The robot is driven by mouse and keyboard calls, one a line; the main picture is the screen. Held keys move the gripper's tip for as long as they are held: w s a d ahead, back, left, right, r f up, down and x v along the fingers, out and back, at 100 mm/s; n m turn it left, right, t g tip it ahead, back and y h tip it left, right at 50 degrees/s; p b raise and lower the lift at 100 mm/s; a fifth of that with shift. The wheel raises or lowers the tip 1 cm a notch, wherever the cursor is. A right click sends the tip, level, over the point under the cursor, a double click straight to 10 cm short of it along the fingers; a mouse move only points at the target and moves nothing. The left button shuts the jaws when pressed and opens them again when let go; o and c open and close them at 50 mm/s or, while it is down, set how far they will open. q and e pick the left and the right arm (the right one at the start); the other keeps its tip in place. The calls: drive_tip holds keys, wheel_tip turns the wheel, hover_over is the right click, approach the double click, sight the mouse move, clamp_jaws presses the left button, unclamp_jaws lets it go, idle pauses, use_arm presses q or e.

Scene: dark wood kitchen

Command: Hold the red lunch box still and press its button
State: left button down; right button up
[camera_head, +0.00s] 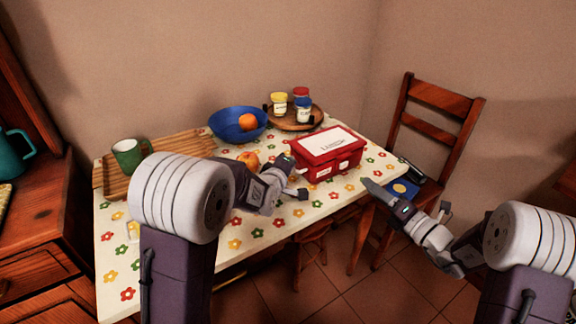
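The red lunch box (310,168) sits shut on the flowered table, near its right end, with a white label on its lid. Small pale details show on its front side, but I cannot tell which one is the button. My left gripper (295,176) is open and empty just left of the box, its fingers pointing toward the box's left side. I cannot tell whether it touches the box.
A blue bowl (227,127) with an orange and a round wooden tray (286,123) with several jars stand behind. A fruit (249,159) lies near my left arm. A slatted wooden board (186,147) and green mug (127,156) are left. A chair (440,97) stands right.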

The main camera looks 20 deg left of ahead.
idle(0.7)
drive_tip(key=c, duration=0.6)
drive_tip(key=shift+n, duration=0.8)
clamp_jaws()
drive_tip(key=s+d+n, duration=0.1)
drive_tip(key=n, duration=0.2)
drive_tip(key=s+d+n, duration=0.1)
drive_tip(key=n, duration=0.2)
drive_tip(key=s+d+n, duration=0.1)
drive_tip(key=d+n, duration=0.1)
drive_tip(key=n, duration=0.1)
drive_tip(key=shift+s, duration=0.3)
drive_tip(key=shift+a, duration=0.1)
